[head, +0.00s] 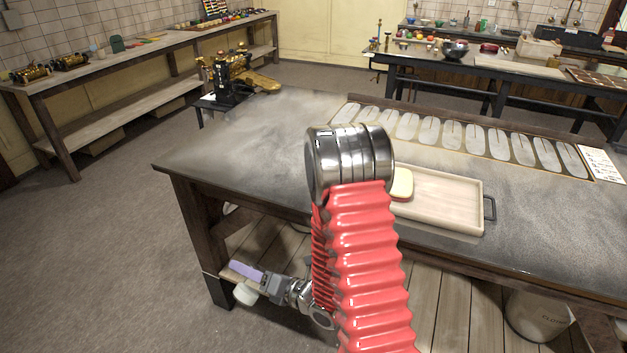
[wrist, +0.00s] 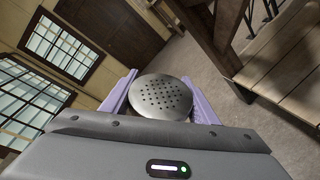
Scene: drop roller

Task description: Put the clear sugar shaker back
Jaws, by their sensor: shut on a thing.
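My gripper (head: 247,271) is low at the left end of the near table, by its front leg and lower shelf. In the wrist view my gripper (wrist: 161,93) is shut on the sugar shaker (wrist: 161,97). The shaker's round metal lid with small holes faces that camera, between the two purple fingers. Its clear body is hidden there behind the lid and the gripper housing. In the head view a pale rounded part of the shaker (head: 244,294) shows just below the purple fingers. My red-sleeved arm hides part of the table and shelf.
The near table (head: 240,150) has a wooden tray (head: 445,197), a row of pale oval shapes (head: 450,132) and a white card (head: 602,164). A brass and black machine (head: 232,78) stands at its far left corner. A pale bin (head: 537,316) is underneath. Floor at left is clear.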

